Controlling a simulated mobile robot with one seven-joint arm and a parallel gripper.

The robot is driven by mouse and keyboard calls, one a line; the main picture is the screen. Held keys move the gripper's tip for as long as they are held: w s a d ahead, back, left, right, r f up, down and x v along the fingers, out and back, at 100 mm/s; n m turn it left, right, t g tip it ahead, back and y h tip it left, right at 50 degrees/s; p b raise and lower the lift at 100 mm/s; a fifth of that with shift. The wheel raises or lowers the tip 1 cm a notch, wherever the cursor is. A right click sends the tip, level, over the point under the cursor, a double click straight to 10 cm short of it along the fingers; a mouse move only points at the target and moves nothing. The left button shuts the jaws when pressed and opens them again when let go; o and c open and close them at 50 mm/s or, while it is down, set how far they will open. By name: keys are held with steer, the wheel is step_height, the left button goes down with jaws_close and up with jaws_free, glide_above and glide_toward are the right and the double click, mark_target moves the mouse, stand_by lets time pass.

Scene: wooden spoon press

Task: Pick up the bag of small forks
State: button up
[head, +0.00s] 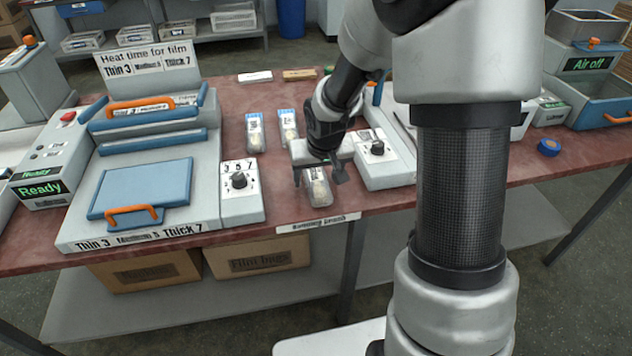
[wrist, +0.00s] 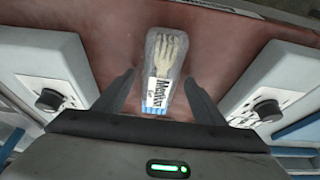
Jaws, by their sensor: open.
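A clear bag of pale wooden forks (wrist: 168,50) lies flat on the table between the open fingers in the wrist view. Its blue-and-white label seems to start with "Med", but I cannot read it fully. The same bag (head: 319,193) shows in the head view near the table's front edge, partly covered by my gripper. My gripper (head: 320,178) points down just above it, open and empty; its fingers (wrist: 160,78) stand on either side of the bag. Two more clear bags lie farther back, a left one (head: 255,133) and a right one (head: 289,129); their contents are too small to tell.
A sealing press with a dial box (head: 241,192) stands left of my gripper, and another dial box (head: 383,160) stands close on the right. Two small blocks (head: 299,75) (head: 255,77) lie at the back. A blue tape roll (head: 548,147) lies far right.

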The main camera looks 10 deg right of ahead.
steer(key=c, duration=1.1)
